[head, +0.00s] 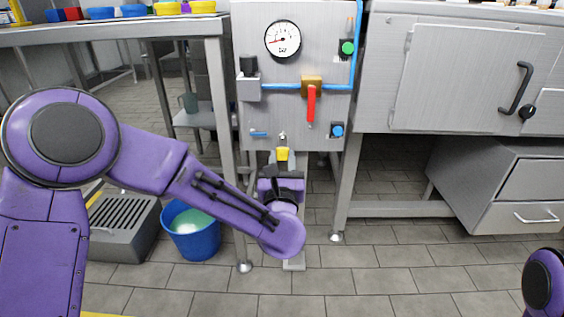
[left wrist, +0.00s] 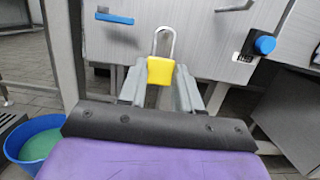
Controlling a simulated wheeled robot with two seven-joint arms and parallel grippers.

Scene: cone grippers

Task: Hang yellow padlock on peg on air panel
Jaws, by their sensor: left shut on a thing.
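The yellow padlock (head: 282,154) is upright in front of the lower part of the grey air panel (head: 297,62), shackle up. My left gripper (head: 282,161) is shut on its body. In the left wrist view the two grey fingers (left wrist: 161,88) are on either side of the yellow body (left wrist: 160,71), and the silver shackle (left wrist: 164,34) stands above it, in front of the panel face. I cannot make out the peg apart from the shackle, nor whether they touch. My right gripper is out of view.
The panel carries a gauge (head: 283,39), a red lever (head: 311,103), a small blue lever (head: 259,133) left of the padlock and a blue knob (head: 337,130) to its right. A blue bucket (head: 191,232) stands on the floor at left. A steel cabinet (head: 460,75) is at right.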

